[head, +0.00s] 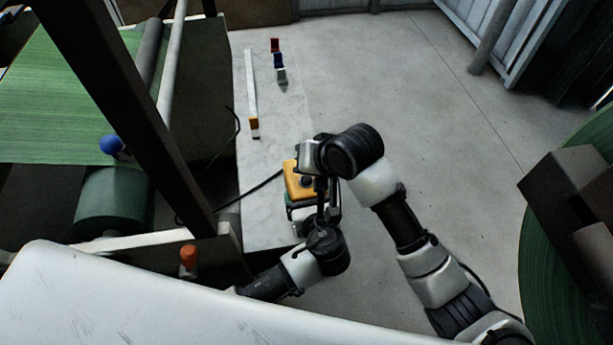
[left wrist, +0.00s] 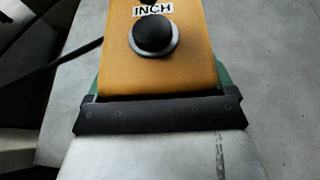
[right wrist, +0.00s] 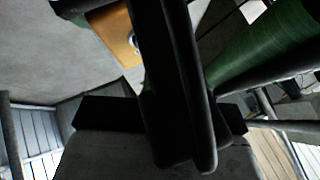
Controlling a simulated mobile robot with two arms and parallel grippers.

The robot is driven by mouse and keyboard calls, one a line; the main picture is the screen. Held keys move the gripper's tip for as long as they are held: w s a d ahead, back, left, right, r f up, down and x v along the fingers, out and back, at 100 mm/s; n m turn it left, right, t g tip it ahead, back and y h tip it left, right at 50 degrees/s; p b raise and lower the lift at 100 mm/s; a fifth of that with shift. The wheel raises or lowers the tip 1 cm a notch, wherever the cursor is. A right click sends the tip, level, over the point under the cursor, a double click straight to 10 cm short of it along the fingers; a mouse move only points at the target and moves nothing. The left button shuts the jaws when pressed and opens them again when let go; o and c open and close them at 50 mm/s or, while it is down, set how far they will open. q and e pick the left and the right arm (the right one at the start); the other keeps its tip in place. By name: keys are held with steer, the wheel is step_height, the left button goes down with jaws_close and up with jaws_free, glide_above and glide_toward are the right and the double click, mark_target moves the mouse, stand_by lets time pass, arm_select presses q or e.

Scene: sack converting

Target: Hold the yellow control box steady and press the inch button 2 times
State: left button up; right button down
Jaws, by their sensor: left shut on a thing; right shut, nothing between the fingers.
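The yellow control box (head: 297,180) is at the worktop's right edge in the head view. In the left wrist view, the box (left wrist: 155,75) carries an INCH label (left wrist: 153,10) and a black round button (left wrist: 155,36) in a grey ring. My left gripper (head: 300,205) is shut on the box, its fingers on both sides (left wrist: 157,103). Green shows along the box's sides. My right gripper is shut and empty; its dark fingers (right wrist: 175,80) hide part of the box (right wrist: 115,35) in the right wrist view. Its fingertips are unclear in the head view. I cannot tell whether they touch the button.
A machine with green sheet (head: 60,90) stands left. A black cable (head: 250,188) runs to the box. Open floor (head: 430,110) lies right.

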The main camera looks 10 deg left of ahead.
mark_target(307, 178)
steer(key=shift+f, duration=0.35)
arm_select(q)
steer(key=shift+w+r, duration=0.1)
steer(key=shift+r, duration=0.05)
arm_select(e)
steer(key=shift+s+d+f, duration=0.1)
steer(key=shift+s+f, duration=0.15)
steer(key=shift+f, duration=0.75)
stand_by(0.6)
steer(key=shift+r, duration=0.15)
arm_select(q)
steer(key=shift+a, duration=0.1)
arm_select(e)
steer(key=shift+s+r, duration=0.15)
steer(key=shift+r, duration=0.65)
steer(key=shift+a+r, duration=0.15)
steer(key=shift+a, duration=0.05)
steer(key=shift+r, duration=0.25)
steer(key=shift+w+d+r, duration=0.1)
steer(key=shift+r, duration=1.05)
steer(key=shift+w+r, duration=0.1)
steer(key=shift+r, duration=1.05)
